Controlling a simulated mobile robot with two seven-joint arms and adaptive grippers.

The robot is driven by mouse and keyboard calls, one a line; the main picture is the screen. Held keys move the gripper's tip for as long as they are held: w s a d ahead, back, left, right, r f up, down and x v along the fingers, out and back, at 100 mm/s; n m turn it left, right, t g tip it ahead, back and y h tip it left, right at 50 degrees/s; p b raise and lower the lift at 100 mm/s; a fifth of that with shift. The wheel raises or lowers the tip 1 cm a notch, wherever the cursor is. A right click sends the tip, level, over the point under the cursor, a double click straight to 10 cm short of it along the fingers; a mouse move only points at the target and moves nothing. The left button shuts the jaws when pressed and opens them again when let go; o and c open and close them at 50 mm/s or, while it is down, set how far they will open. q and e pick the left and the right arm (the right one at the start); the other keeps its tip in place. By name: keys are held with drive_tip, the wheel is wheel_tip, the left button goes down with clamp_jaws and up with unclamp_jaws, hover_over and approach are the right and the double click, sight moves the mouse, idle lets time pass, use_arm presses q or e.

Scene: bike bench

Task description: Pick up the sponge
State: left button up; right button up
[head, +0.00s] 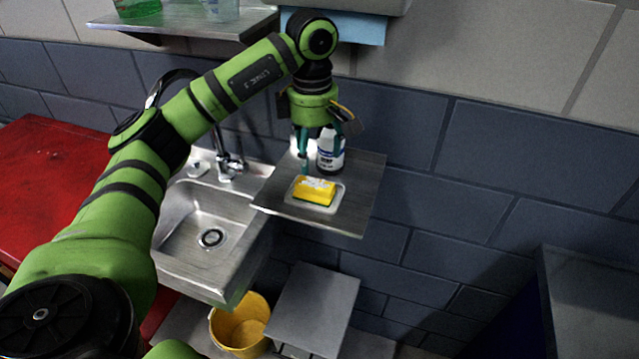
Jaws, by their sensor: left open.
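The yellow sponge (314,190) with a green underside lies in a small pale tray (335,204) on the metal side shelf (345,218) right of the sink. My left gripper (322,150) is above the shelf, pointing down, just behind and above the sponge. It is open and holds nothing that I can see. A white bottle with a dark label (331,158) stands behind the sponge, close to the gripper's fingers and partly hidden by them. My right gripper is not in view.
A metal sink (190,235) with a faucet (228,165) is left of the shelf. A yellow bucket (240,325) stands below. A wall shelf (190,22) and a blue paper towel (335,27) are above. A red surface (45,185) is at left.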

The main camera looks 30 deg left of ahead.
sight(315, 180)
use_arm(q)
drive_tip(key=shift+s+f+p, duration=0.2)
drive_tip(key=shift+f+p, duration=0.25)
drive_tip(key=shift+f, duration=0.25)
wheel_tip(315, 180, down, 5)
drive_tip(key=shift+d+r+p, duration=0.1)
drive_tip(key=shift+r+p, duration=0.1)
drive_tip(key=shift+p, duration=1.05)
drive_tip(key=shift+f, duration=0.35)
drive_tip(key=c, duration=1.1)
